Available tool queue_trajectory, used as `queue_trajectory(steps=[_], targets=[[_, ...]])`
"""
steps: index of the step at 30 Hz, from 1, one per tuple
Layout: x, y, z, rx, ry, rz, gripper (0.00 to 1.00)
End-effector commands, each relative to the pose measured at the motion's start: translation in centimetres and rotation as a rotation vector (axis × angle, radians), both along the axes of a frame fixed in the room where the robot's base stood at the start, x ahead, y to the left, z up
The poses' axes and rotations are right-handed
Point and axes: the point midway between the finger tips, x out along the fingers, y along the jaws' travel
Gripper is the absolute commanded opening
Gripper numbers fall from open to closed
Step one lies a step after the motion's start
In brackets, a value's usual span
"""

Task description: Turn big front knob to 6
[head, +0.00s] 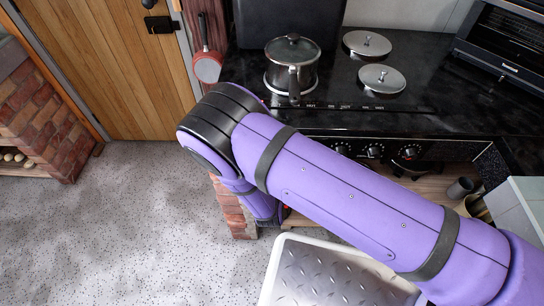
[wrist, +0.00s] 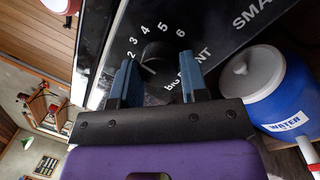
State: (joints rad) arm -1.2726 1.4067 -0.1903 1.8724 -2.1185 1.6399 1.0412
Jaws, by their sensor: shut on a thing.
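In the wrist view the big front knob (wrist: 155,53) is a dark round knob on a black panel, with white numbers 2 to 6 arched around it and a partly covered "BIG FRONT" label beside it. A short pale mark shows at its lower left edge, near my left finger; the number it points to is not clear. My gripper (wrist: 159,72) has its blue fingers on either side of the knob, shut on it. In the head view my purple arm hides the gripper, and I cannot tell which knob there is this one.
A pot (head: 292,65) stands on the black cooktop (head: 450,112), beside two covered burners (head: 381,78). More knobs (head: 375,152) line its front. A tread-plate step (head: 330,275) is on the floor below. A blue water jug (wrist: 275,95) is right of my gripper. Floor at left is clear.

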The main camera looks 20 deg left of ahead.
Motion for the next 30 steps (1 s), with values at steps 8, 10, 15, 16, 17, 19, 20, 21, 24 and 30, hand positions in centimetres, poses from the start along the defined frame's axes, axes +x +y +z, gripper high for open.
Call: queue_trajectory(steps=[8,10,15,16,17,19,20,21,24,30], targets=[[-0.12,0.14,-0.11,0.254,0.065,0.001,0.17],[-0.13,0.16,-0.11,0.318,0.08,0.001,0.17],[-0.13,0.17,-0.13,0.476,0.118,0.0,0.17],[-0.13,0.18,-0.12,0.503,0.124,0.0,0.17],[-0.14,0.18,-0.12,0.53,0.131,0.0,0.17],[-0.18,0.22,-0.13,0.595,0.147,0.0,0.17],[-0.19,0.24,-0.12,0.622,0.154,0.001,0.17],[-0.19,0.24,-0.12,0.66,0.163,0.0,0.17],[-0.15,0.25,-0.08,0.752,0.185,0.0,0.17],[-0.18,0.33,-0.02,0.937,0.228,0.0,0.17]])
